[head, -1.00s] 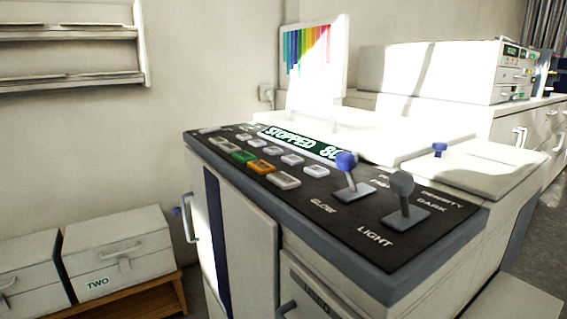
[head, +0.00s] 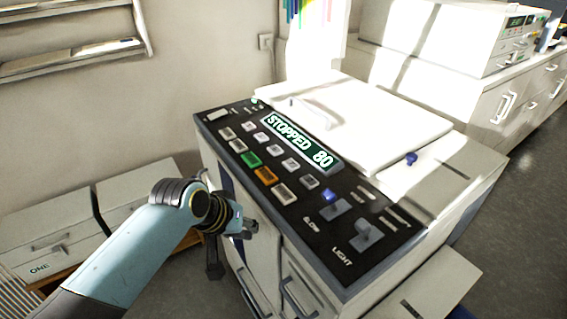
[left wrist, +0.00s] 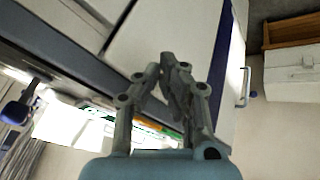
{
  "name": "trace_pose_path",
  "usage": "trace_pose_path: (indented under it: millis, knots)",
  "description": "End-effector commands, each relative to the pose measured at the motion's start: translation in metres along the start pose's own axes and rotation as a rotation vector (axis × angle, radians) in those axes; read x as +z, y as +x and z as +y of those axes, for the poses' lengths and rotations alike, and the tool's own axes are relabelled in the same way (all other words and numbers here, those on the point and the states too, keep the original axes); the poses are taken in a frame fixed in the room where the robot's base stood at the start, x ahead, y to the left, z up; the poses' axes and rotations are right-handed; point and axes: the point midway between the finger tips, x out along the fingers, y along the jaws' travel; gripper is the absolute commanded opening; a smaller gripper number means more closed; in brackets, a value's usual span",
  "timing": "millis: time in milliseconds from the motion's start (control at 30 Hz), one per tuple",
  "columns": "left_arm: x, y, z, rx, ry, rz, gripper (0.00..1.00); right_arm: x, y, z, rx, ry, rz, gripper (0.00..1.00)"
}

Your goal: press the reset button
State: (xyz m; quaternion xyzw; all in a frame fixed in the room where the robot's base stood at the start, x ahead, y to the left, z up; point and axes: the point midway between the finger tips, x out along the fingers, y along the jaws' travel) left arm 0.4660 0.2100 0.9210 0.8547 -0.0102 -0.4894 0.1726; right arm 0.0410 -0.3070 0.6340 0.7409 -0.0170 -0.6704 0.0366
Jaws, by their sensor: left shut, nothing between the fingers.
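The copier's dark control panel (head: 305,215) carries several pale buttons, a green button (head: 251,160) and an orange button (head: 266,175). I cannot read which one is the reset button. The lit display (head: 300,143) reads "STOPPED 80". My left gripper (head: 247,228) is shut and empty, in front of the machine's front face and apart from the buttons. In the left wrist view its fingers (left wrist: 170,66) are together, and they partly hide the panel; part of the orange button (left wrist: 150,124) shows behind them. My right gripper is out of view.
A blue-topped lever (head: 329,195) and a grey lever (head: 362,229) stand on the panel's near right part. A white lid (head: 370,115) lies behind the display. White boxes (head: 55,225) stand on a low shelf at left.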

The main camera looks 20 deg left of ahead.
Motion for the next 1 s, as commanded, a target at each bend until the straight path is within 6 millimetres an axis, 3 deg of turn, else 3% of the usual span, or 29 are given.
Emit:
trace_pose_path:
  millis: [33,100,200,333,500,1000]
  knots:
    - [-0.031,-0.027,0.021,0.026,-0.01,0.023,0.0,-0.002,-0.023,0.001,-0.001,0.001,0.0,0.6]
    - [-0.062,-0.043,0.043,0.067,-0.033,0.049,0.0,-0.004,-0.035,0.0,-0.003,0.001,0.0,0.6]
    - [-0.1,-0.059,0.07,0.12,-0.067,0.08,0.0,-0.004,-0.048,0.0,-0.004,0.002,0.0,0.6]
    - [-0.131,-0.074,0.094,0.168,-0.096,0.106,0.0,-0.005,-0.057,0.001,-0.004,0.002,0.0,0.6]
    - [-0.145,-0.081,0.105,0.193,-0.11,0.117,0.0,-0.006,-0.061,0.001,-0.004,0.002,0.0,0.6]
    - [-0.142,-0.075,0.103,0.193,-0.111,0.118,0.0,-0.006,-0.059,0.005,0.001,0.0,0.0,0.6]
